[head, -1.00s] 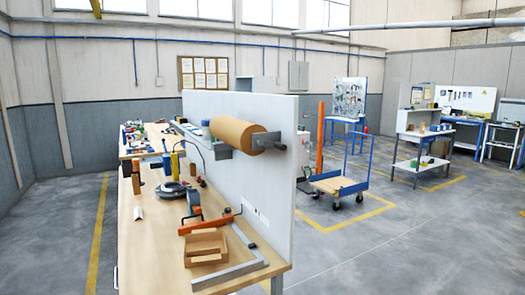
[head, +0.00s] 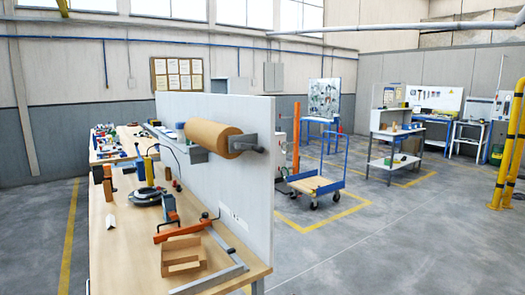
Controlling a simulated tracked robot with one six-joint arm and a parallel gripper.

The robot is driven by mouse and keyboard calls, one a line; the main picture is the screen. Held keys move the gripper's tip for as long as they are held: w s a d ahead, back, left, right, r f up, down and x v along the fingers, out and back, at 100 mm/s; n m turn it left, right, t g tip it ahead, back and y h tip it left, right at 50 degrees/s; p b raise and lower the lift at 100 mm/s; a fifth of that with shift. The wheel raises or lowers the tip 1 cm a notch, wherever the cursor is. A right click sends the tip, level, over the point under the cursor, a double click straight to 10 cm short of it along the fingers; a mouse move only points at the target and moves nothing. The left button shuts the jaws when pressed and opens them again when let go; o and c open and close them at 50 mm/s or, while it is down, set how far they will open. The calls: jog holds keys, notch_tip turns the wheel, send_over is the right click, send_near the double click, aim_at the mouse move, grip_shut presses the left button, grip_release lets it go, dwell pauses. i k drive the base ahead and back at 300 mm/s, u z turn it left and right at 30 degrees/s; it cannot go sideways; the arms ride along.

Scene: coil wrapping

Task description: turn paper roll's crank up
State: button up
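The paper roll (head: 213,136) is a brown cylinder mounted lengthwise on the white upright panel (head: 262,185) above the workbench. A grey bracket (head: 243,143) stands at its near end. A small dark crank handle (head: 259,149) sticks out from that bracket toward the right, small in the view, so its exact angle is hard to tell. My gripper is not in view.
A blue-handled trolley (head: 316,184) stands behind the panel. Yellow pipes (head: 511,150) rise at the right.

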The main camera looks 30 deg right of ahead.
aim_at(211, 136)
jog(key=i, duration=0.9)
jog(key=u, duration=0.1)
